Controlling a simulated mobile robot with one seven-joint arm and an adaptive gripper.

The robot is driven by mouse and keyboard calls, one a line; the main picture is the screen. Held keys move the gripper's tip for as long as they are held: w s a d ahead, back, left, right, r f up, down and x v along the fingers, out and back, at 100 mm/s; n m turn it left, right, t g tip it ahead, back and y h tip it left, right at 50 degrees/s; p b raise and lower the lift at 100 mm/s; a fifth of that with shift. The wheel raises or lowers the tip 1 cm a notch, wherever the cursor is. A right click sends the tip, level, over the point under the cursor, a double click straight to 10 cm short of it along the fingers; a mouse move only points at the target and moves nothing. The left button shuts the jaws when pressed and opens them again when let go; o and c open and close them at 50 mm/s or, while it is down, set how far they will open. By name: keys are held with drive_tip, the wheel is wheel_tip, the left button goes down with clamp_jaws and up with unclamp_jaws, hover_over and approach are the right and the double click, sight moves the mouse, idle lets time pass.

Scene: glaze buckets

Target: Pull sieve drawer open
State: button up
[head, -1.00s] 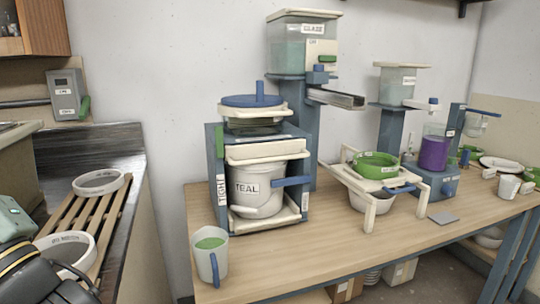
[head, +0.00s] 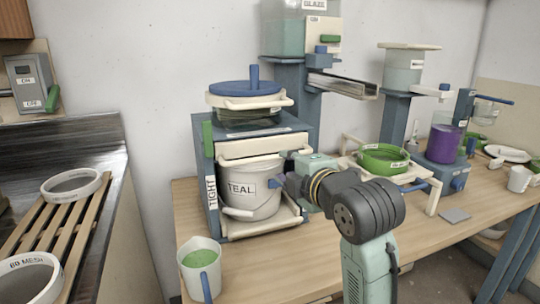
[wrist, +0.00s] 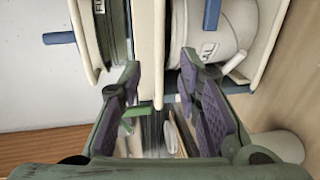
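The stand (head: 206,170) on the table has a cream drawer front (head: 258,147) under its blue-grey top. I cannot tell whether a sieve lies behind that front. A white bucket (head: 250,190) labelled TEAL stands below it. My gripper (head: 288,180) is at the stand's front right, beside the bucket, partly hidden by my arm. In the wrist view my gripper (wrist: 160,65) is open, with its two fingers apart. The cream front (wrist: 148,45) shows between the fingertips, and I cannot tell whether they touch it. The bucket (wrist: 228,25) is at the right there.
A mug (head: 200,265) of green liquid stands at the table's front left. A green sieve ring (head: 383,158) rests on a cream frame right of my arm. A blue lid (head: 250,88) with a knob sits atop the stand. A metal chute (head: 343,85) hangs behind.

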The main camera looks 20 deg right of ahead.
sight(272, 158)
drive_tip(key=w, duration=0.3)
drive_tip(key=w+f+p, duration=0.1)
drive_tip(key=w, duration=0.2)
drive_tip(key=w+f+p, duration=0.1)
drive_tip(key=w, duration=0.3)
drive_tip(key=shift+a, duration=0.25)
drive_tip(key=shift+c, duration=0.3)
clamp_jaws()
